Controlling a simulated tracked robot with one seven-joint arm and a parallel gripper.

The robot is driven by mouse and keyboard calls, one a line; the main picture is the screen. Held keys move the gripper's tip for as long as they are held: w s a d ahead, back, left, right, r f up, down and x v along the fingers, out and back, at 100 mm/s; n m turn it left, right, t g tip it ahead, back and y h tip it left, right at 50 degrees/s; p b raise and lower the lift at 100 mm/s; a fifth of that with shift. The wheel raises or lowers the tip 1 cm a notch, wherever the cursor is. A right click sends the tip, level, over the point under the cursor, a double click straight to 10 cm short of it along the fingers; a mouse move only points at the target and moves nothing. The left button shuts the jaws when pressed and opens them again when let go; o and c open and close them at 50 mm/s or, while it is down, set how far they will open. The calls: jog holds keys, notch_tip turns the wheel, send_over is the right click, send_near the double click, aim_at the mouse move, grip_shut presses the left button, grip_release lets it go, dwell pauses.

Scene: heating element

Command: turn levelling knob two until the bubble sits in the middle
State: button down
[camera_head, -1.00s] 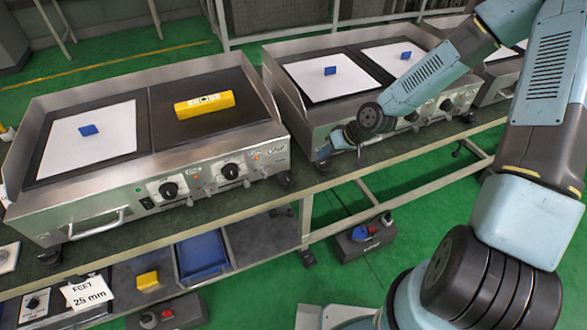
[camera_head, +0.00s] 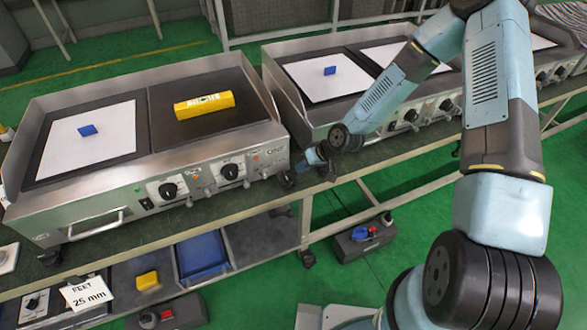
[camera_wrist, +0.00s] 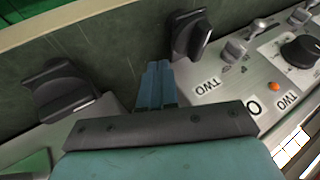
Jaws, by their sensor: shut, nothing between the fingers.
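The black levelling knob two (camera_wrist: 190,36) shows in the wrist view beside an upside-down "TWO" label. In the head view it is the dark knob (camera_head: 285,178) under the left griddle's front right corner. My gripper (camera_wrist: 158,66) is shut and empty, its fingertips a little to the left of this knob in the wrist view; a gap shows. In the head view my gripper (camera_head: 300,165) is just right of the knob. A yellow spirit level (camera_head: 204,104) lies on the left griddle's dark right plate; its bubble is too small to read.
Another black knob (camera_wrist: 60,90) is at left in the wrist view. The left griddle (camera_head: 108,196) has dials and small levers near the corner. A second griddle (camera_head: 290,100) stands close at right. Below, the shelf holds a yellow block (camera_head: 147,281) and a blue tray (camera_head: 203,258).

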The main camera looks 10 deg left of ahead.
aim_at(286, 178)
jog(key=shift+s+a+r, duration=0.1)
jog(key=shift+s+a, duration=0.3)
jog(key=shift+a, duration=0.3)
jog(key=shift+s+a, duration=0.4)
jog(key=shift+a, duration=0.25)
